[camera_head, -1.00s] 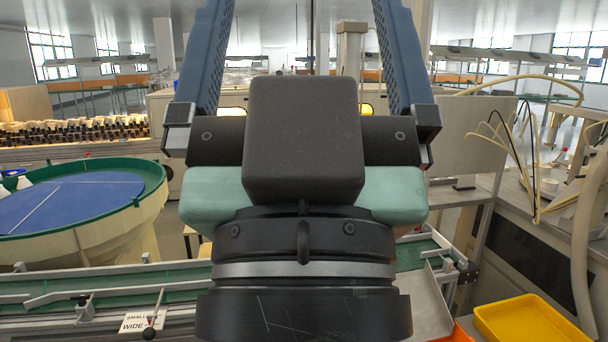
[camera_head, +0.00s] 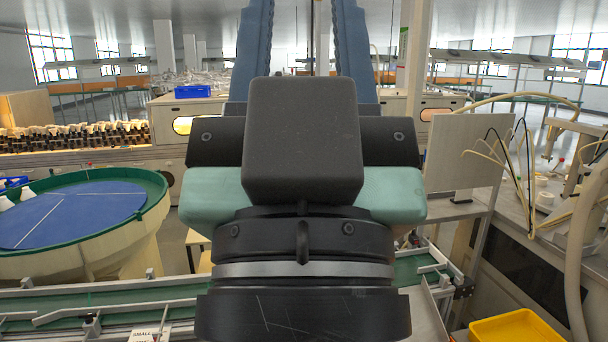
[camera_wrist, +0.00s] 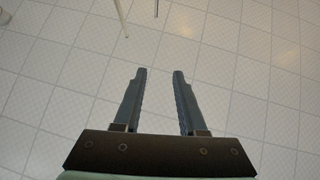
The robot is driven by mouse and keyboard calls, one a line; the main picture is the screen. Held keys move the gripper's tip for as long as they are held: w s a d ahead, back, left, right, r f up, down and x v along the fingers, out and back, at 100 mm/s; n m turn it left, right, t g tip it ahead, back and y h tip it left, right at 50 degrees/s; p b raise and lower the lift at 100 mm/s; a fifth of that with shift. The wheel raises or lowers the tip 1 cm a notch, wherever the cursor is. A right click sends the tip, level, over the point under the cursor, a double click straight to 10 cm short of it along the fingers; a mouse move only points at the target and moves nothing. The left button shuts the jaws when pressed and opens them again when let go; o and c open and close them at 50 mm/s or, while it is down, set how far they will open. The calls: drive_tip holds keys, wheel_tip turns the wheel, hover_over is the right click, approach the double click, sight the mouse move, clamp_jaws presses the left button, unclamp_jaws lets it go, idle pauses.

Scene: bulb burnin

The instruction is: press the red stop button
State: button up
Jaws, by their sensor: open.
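I see no red stop button that I can make out in either view. My gripper (camera_head: 303,20) fills the middle of the head view, its two blue fingers pointing up and away from the camera. The gripper body and wrist hide what lies behind them. In the wrist view my gripper (camera_wrist: 161,72) has its fingers apart, with nothing between them and only pale floor tiles behind.
A green conveyor (camera_head: 110,298) runs across the front. A round feeder with a blue disc (camera_head: 80,210) stands left, a yellow tray (camera_head: 518,328) at lower right. A grey panel (camera_head: 468,150) and loose cables (camera_head: 492,150) are at right. A blue bin (camera_head: 194,91) stands behind.

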clamp_jaws()
idle(1.2)
